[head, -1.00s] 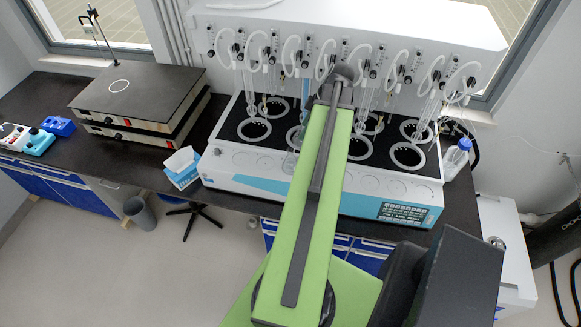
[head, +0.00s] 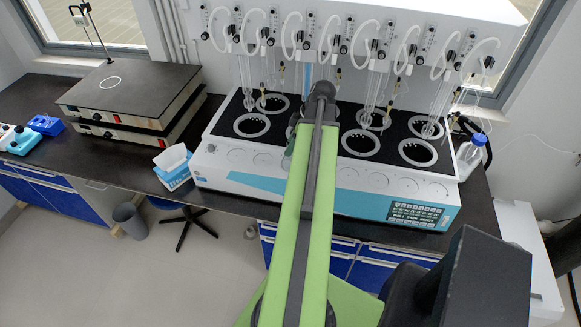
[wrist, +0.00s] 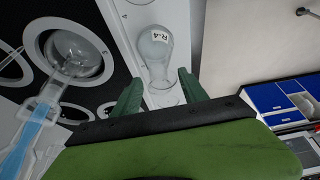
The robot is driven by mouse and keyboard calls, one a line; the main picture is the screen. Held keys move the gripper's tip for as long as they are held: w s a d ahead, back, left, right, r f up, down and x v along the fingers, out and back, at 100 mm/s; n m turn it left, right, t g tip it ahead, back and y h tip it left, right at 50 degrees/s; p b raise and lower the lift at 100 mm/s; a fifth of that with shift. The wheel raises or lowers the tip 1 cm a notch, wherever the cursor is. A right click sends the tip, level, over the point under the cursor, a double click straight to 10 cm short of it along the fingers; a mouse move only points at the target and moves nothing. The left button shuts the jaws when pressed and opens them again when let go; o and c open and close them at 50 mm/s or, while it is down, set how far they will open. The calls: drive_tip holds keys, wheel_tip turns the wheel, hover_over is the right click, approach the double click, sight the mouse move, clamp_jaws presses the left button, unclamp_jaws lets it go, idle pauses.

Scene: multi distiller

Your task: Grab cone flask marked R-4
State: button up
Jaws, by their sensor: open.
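The cone flask marked R-4 (wrist: 155,48) shows in the wrist view as a clear glass flask with a white label. It is on the white front ledge of the distiller, just beyond my fingertips. My gripper (wrist: 160,76) is open, its two green fingers spread to either side of the flask's near end. Nothing is held, and I cannot tell whether a finger touches the glass. In the head view my arm hides the gripper and most of the flask; only a glassy edge (head: 287,160) shows left of the arm.
The distiller (head: 250,172) has several round wells and hanging glass tubes. In the wrist view, another glass vessel (wrist: 75,45) with a blue-tinted tube (wrist: 30,135) is close on the left. A tissue box (head: 173,166) and a plastic bottle (head: 470,155) flank the distiller. Floor is to the right.

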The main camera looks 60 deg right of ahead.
drive_tip(key=shift+f, duration=0.1)
clamp_jaws()
idle(1.3)
